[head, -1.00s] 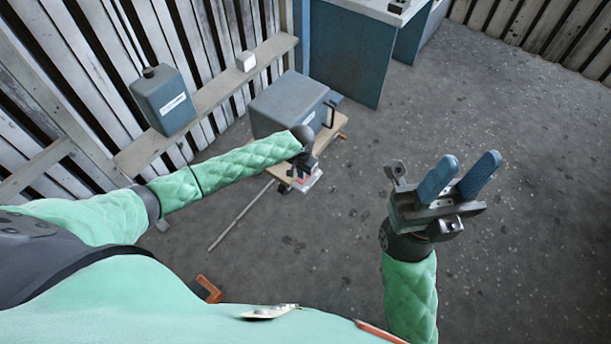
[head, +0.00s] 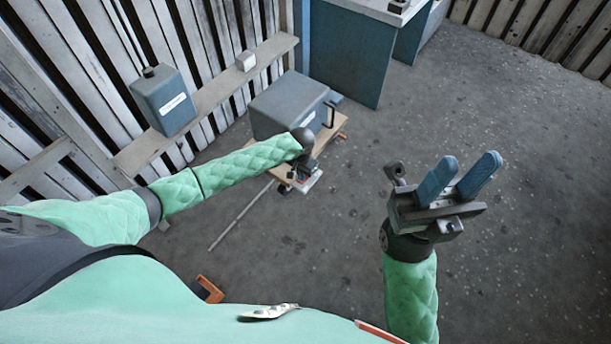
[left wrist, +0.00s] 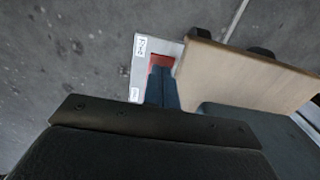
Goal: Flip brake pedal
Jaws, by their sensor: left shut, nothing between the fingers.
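A light plate (head: 313,180) with white labels sticks out from the edge of a wooden board. It also shows in the left wrist view (left wrist: 140,75), with a red part (left wrist: 163,61) on it that looks like the brake pedal. My left gripper (left wrist: 163,72) is shut and empty, its blue fingertips at the red part and covering some of it. I cannot tell whether they touch. In the head view, my left gripper (head: 297,182) is small and dark beside the plate. My right gripper (head: 472,162) is raised at the right, its two blue fingers apart and empty.
A grey-blue housing (head: 285,105) stands on the wooden board (head: 328,135), beyond my left gripper. A blue canister (head: 163,100) and a white block (head: 245,61) are on a wall ledge. A thin rod (head: 240,217) shows below the board. The floor at right is open.

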